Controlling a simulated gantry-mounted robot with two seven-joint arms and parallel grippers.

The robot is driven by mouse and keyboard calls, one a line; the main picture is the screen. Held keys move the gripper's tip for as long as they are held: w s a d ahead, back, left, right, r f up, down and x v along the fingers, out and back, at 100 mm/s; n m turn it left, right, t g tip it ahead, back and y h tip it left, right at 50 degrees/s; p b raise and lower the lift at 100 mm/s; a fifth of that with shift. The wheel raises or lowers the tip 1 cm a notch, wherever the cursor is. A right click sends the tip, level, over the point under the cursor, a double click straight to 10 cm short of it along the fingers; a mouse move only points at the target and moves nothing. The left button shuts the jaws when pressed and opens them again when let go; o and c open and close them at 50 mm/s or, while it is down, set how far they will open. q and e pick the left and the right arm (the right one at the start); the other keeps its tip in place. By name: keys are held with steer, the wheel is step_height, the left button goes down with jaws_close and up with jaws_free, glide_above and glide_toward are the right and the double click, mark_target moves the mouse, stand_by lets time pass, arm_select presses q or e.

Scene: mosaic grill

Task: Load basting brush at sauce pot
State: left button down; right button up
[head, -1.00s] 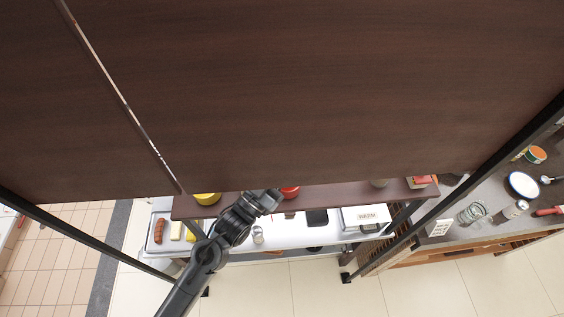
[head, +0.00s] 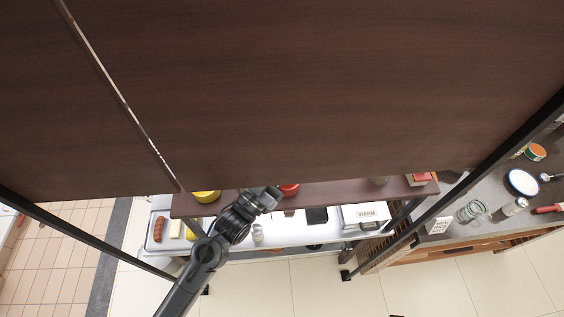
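My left arm comes in from the lower left, and its gripper (head: 270,196) is at the edge of the brown shelf, above the white counter. Its fingers are too small and too hidden to tell open from shut, and no brush can be made out in it. A red round container (head: 289,189) is just right of the gripper and a yellow one (head: 206,197) is to its left, both partly hidden by the dark canopy. I cannot tell which thing is the sauce pot. My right gripper is not in view.
A large dark wooden canopy (head: 300,90) hides most of the upper view. A grey side counter (head: 485,225) at right holds jars and a white dish (head: 521,183).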

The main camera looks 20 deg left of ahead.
arm_select(q)
steer(key=shift+f+b, duration=0.3)
steer(key=shift+f, duration=0.15)
stand_by(0.3)
steer(key=shift+f, duration=0.2)
stand_by(0.8)
steer(key=shift+r, duration=0.15)
